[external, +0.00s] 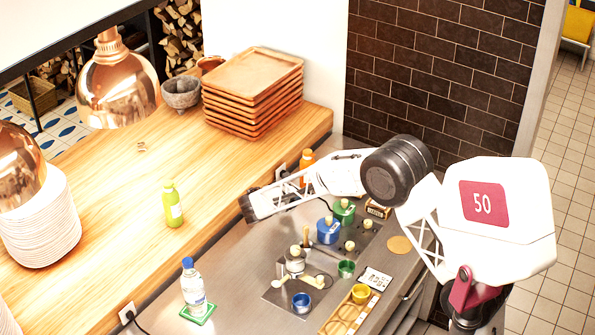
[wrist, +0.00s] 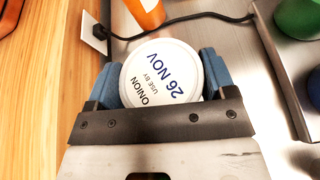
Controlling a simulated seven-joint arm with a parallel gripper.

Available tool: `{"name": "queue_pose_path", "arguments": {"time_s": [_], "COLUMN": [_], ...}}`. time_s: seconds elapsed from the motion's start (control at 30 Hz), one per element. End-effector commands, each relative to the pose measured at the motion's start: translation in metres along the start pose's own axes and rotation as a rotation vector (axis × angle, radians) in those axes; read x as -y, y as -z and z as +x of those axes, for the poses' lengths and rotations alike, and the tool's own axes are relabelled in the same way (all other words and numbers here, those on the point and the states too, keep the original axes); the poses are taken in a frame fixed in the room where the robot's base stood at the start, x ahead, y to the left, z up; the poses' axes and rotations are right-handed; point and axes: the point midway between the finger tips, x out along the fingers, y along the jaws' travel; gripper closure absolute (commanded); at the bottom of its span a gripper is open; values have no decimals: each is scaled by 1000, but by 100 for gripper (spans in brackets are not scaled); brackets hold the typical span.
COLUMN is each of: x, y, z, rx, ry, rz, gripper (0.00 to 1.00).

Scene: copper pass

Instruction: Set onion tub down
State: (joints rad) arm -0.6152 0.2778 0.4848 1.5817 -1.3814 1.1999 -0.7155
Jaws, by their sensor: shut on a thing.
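The onion tub shows in the wrist view as a round white lid (wrist: 158,68) printed "ONION USE BY 26 NOV". My gripper (wrist: 160,80) is shut on it, with one blue finger pad on each side of the lid. The tub's body below the lid is hidden. In the external view my gripper (external: 246,208) is near the border between the wooden counter and the steel worktop, and I cannot make out the tub there. I cannot tell whether the tub touches the surface below.
An orange bottle (external: 307,166) stands just beyond my gripper, near a wall socket and black cable (wrist: 190,17). Blue (external: 328,231) and green (external: 344,211) containers stand to the right on the steel worktop (external: 228,262). A green bottle (external: 173,208) stands left on the wood.

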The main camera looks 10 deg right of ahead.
Motion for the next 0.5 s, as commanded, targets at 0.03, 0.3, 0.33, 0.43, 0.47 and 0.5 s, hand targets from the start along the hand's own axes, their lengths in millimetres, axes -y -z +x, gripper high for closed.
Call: {"name": "queue_pose_path", "arguments": {"time_s": [0.03,0.3,0.33,0.43,0.47,0.5], "x": [1,4,4,4,4,4], "y": [6,27,28,28,28,28], "z": [2,11,11,12,12,12], "rx": [0,-1,-1,0,0,0], "ry": [1,0,0,0,0,0], "rz": [-2,-1,0,0,0,0], "gripper": [51,51,51,51,51,51]}}
